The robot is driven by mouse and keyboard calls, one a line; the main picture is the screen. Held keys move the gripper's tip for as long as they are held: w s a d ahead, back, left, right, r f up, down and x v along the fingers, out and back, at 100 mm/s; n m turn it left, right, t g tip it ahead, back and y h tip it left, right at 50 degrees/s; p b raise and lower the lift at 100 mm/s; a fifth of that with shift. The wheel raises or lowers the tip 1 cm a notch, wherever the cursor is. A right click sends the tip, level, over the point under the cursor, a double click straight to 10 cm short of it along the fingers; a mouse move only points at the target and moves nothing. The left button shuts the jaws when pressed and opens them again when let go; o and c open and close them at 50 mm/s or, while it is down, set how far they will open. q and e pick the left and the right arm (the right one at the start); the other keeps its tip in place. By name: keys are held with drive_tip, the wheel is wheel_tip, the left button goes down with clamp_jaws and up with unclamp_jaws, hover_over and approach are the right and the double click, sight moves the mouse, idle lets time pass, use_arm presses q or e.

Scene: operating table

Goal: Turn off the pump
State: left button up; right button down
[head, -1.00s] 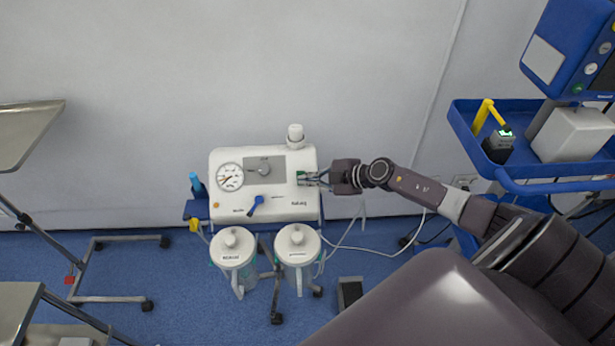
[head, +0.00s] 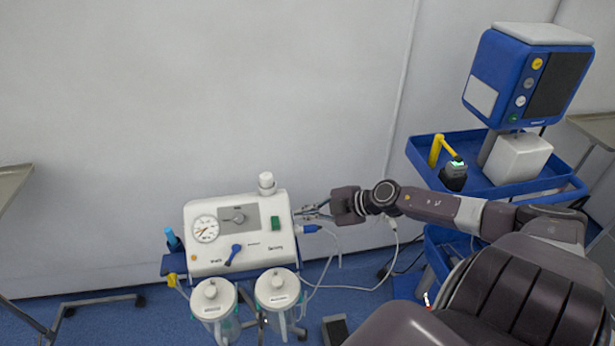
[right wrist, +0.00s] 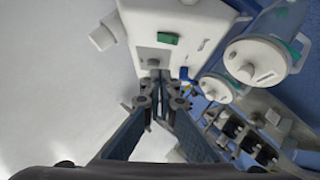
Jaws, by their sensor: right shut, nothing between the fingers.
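The pump (head: 238,233) is a white box with a round gauge (head: 205,229), a grey knob (head: 238,216), a blue lever (head: 234,254) and a green switch (head: 275,223) near its right edge. In the right wrist view the pump (right wrist: 185,30) is ahead of the fingers and the green switch (right wrist: 168,38) shows on its face. My right gripper (head: 307,213) is shut and empty, just right of the pump. Its fingertips (right wrist: 160,76) point at the pump in the right wrist view; I cannot tell whether they touch it. My left gripper is not in view.
Two lidded canisters (head: 211,296) (head: 277,289) hang below the pump. A cable (head: 396,265) runs from the pump's right side. A blue cart (head: 490,165) with a monitor (head: 527,78) stands at the right. Metal stand legs (head: 85,303) are at lower left.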

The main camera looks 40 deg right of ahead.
drive_tip(key=shift+v, duration=0.8)
drive_tip(key=shift+a+r, duration=0.1)
drive_tip(key=shift+r, duration=0.05)
drive_tip(key=s+d+f+m+t+h, duration=0.1)
drive_tip(key=s+d+f+m+h, duration=0.15)
drive_tip(key=f, duration=0.55)
drive_tip(key=s+d+f+m+h, duration=0.2)
drive_tip(key=d+f+m, duration=0.2)
drive_tip(key=f, duration=0.4)
drive_tip(key=s+a+f+m+g+h, duration=0.2)
drive_tip(key=s+f+m+g, duration=0.15)
drive_tip(key=s+f, duration=0.95)
drive_tip(key=s+a+f+m+g, duration=0.1)
drive_tip(key=s+a+f+g, duration=0.2)
drive_tip(key=s+a+f, duration=0.6)
drive_tip(key=s+a+f+m+g+y, duration=0.1)
drive_tip(key=s+a+f+g, duration=0.2)
drive_tip(key=s+a+f, duration=0.7)
drive_tip(key=s+a, duration=0.5)
drive_tip(key=s, duration=0.2)
drive_tip(key=shift+a+f+m+g, duration=0.2)
drive_tip(key=shift+a+m+g, duration=0.1)
drive_tip(key=shift+m+g, duration=0.1)
